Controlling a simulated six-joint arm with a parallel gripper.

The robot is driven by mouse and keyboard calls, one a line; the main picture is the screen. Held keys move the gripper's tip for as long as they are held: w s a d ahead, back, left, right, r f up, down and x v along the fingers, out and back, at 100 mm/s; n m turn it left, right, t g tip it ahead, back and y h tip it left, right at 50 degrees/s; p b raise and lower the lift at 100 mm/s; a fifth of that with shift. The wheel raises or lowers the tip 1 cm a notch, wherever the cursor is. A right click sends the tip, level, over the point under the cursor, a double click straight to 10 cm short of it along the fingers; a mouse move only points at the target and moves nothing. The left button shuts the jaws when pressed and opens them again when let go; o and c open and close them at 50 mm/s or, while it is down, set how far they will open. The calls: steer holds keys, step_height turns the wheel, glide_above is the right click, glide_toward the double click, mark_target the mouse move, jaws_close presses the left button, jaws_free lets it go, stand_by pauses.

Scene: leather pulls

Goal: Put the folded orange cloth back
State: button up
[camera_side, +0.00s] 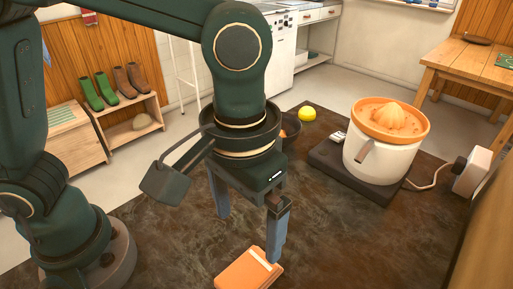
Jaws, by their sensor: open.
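The folded orange cloth (247,271) lies on the dark brown worktop at the bottom middle of the side view, with a pale band across it. The picture's bottom edge cuts off part of it. My gripper (247,222) points down with its two blue-grey fingers spread wide apart and nothing between them. The right finger reaches down beside the cloth's upper right end and overlaps it in the picture; I cannot tell whether they touch. The left finger is behind and left of the cloth, higher in the picture.
A white citrus juicer with an orange top (390,125) stands on a dark base at the right, its cord running to a white socket box (472,172). A yellow ball-like thing (307,113) and a dark bowl (290,130) sit behind my gripper. The worktop (370,240) is clear at front right.

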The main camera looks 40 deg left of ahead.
steer(key=s+a+r+t, duration=0.2)
steer(key=a+t, duration=0.3)
steer(key=a, duration=1.1)
steer(key=shift+s+r+t, duration=0.2)
steer(key=shift+r+t, duration=0.1)
steer(key=shift+r, duration=0.2)
